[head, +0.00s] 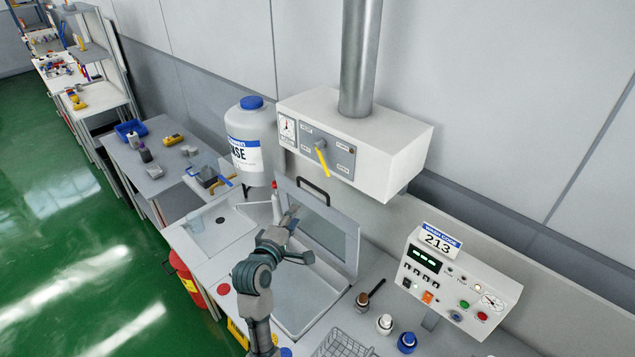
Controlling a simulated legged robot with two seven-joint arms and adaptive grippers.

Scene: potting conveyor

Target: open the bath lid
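The bath lid (335,240) is a pale framed panel with a grey middle. It stands raised and steeply tilted at the back of the bath (312,300), whose metal basin is uncovered. The lid's black handle (313,190) shows at its upper left edge. My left arm reaches up from the bottom across the bath's left side. My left gripper (293,215) is at the lid's left part, in front of its inner face. It is small and dark, so I cannot tell whether it touches the lid or how far its fingers are apart. My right gripper is out of view.
A white box (390,145) with a yellow-handled switch and a metal pipe hangs above the lid. A white bottle (250,140) stands behind left. A control panel (455,290), small bottles (407,343) and a wire basket (342,345) are at the right and front.

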